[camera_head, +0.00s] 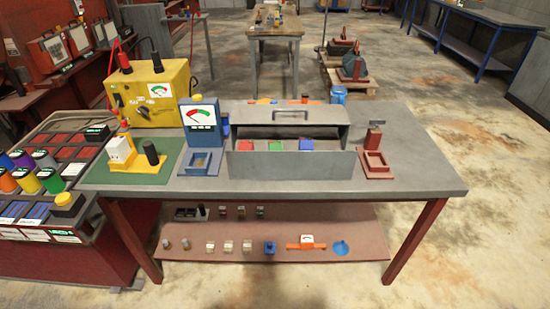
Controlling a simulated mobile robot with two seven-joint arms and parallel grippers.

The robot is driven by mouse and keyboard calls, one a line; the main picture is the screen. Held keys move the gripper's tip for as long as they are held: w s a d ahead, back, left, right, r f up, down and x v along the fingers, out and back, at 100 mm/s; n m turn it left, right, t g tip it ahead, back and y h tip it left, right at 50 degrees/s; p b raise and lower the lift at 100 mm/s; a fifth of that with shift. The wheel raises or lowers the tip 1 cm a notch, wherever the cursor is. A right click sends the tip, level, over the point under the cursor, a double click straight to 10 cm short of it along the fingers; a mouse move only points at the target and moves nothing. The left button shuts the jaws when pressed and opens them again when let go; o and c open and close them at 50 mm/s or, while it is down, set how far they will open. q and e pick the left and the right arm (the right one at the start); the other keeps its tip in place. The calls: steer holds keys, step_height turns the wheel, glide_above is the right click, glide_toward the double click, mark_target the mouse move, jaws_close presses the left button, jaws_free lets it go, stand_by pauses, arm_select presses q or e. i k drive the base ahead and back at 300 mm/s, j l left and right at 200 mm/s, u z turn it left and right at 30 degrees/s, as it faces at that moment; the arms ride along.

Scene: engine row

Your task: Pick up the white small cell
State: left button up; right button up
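Several small pale things could be the white small cell; I cannot tell which it is. A white block (121,149) stands upright in a yellow holder (139,164) on a green mat at the left of the table. On the lower shelf (350,227) sit several small whitish blocks, the first of them a pale block (210,247), and two small greyish cylinders, one of them at the left (166,244). Neither of my grippers shows in the head view.
The grey table (420,183) carries a yellow battery unit (158,97), a blue gauge (202,124), an open grey toolbox (290,164) with coloured blocks and a red stand (375,164). A rack (60,227) with coloured cylinders stands left. Floor in front is clear.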

mark_target(118, 149)
steer(key=i+l+u, duration=0.45)
steer(key=i, duration=0.25)
steer(key=i+l+u, duration=0.4)
steer(key=i+l, duration=0.2)
steer(key=l, duration=0.15)
